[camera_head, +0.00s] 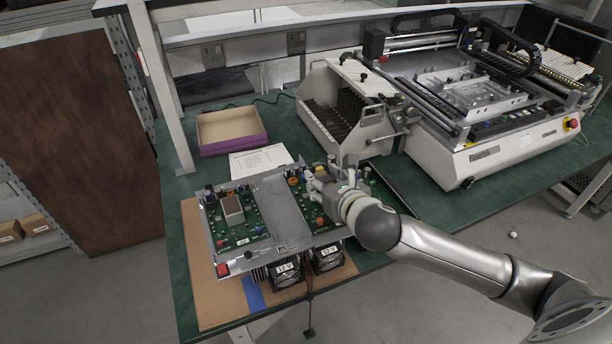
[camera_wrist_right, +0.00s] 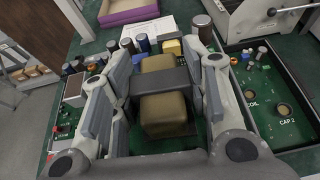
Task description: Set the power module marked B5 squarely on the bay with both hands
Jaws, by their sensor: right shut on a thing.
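A metal plate (camera_head: 282,215) bears green circuit boards, with fans labelled 12 V (camera_head: 288,270) under its front edge. I read no B5 mark, and I cannot tell which part is the module or the bay. My right gripper (camera_head: 335,182) is low over the plate's right side. In the right wrist view, my right gripper (camera_wrist_right: 160,62) is shut on a tan block (camera_wrist_right: 162,112), one finger on each side and a grey band across it. I cannot tell whether the block rests on a board. My left gripper is not in view.
A brown board (camera_head: 205,285) with a blue strip (camera_head: 253,294) lies under the plate. A dark tray with a green board labelled CAP 2 (camera_wrist_right: 272,125) is to the right. A purple-edged box (camera_head: 230,130), a paper sheet (camera_head: 260,160) and a large machine (camera_head: 490,150) stand behind.

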